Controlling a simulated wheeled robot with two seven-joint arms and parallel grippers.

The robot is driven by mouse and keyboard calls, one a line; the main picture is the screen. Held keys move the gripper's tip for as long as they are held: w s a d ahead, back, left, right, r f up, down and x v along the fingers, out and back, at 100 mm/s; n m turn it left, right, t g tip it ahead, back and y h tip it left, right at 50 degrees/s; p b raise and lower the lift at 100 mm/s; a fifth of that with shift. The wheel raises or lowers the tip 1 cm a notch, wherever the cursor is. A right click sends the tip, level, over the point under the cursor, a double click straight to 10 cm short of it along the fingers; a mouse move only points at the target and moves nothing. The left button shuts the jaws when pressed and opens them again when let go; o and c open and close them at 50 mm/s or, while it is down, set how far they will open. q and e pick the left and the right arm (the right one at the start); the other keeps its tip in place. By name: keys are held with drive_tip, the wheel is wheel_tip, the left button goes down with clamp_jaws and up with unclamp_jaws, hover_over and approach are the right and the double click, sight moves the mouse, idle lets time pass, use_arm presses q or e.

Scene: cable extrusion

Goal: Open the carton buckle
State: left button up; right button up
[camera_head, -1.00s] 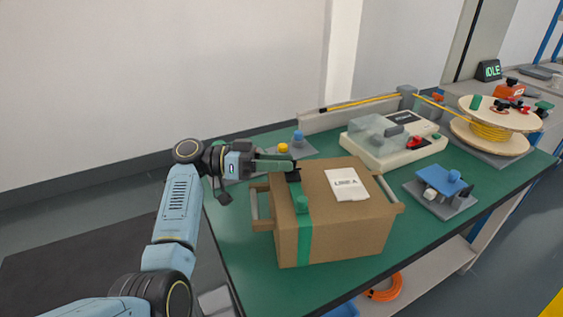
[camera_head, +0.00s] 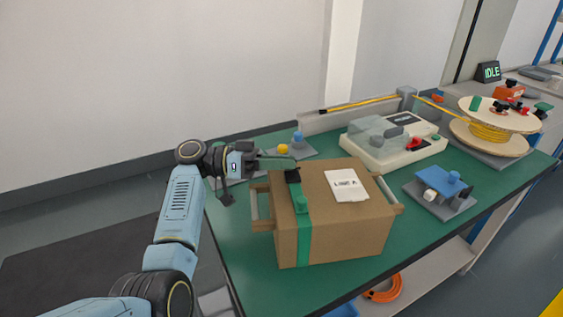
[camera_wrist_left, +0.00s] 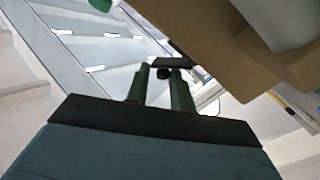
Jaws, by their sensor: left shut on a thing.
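A brown carton (camera_head: 345,225) with side handles stands on the green table. A black buckle piece (camera_head: 292,177) sits at the top of the strap. My left gripper (camera_head: 292,164) reaches in from the left over the carton's top left edge, its green fingers at the buckle. In the left wrist view its fingers (camera_wrist_left: 160,78) are closed up against a small dark piece (camera_wrist_left: 172,62), which looks like the buckle. The exact grip is partly hidden. My right gripper is out of view.
A white label (camera_head: 346,185) lies on the carton top. Behind are a pad with yellow and blue knobs (camera_head: 300,152) and a cream machine (camera_head: 385,150). A blue fixture (camera_head: 443,187) and a cable spool (camera_head: 490,130) stand to the right. The table's front left is clear.

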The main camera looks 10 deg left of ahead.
use_arm(q)
drive_tip(key=n, duration=0.3)
drive_tip(key=shift+w+a+f, duration=0.1)
drive_tip(key=shift+w+a, duration=0.05)
drive_tip(key=shift+w, duration=0.25)
drive_tip(key=n, duration=0.3)
drive_tip(key=shift+w+a+f+t+h+p, duration=0.1)
drive_tip(key=shift+w+a+t+h+p, duration=0.05)
drive_tip(key=shift+w+t+h+p, duration=0.2)
clamp_jaws()
drive_tip(key=shift+w+n, duration=0.1)
drive_tip(key=shift+n, duration=0.2)
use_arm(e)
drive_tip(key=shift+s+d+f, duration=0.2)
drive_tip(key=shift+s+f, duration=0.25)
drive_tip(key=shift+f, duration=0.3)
use_arm(q)
drive_tip(key=shift+f, duration=0.1)
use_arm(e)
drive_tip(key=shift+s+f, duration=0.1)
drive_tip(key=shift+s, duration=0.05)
use_arm(q)
drive_tip(key=o, duration=0.7)
unclamp_jaws()
drive_tip(key=shift+o, duration=0.6)
drive_tip(key=shift+w, duration=0.1)
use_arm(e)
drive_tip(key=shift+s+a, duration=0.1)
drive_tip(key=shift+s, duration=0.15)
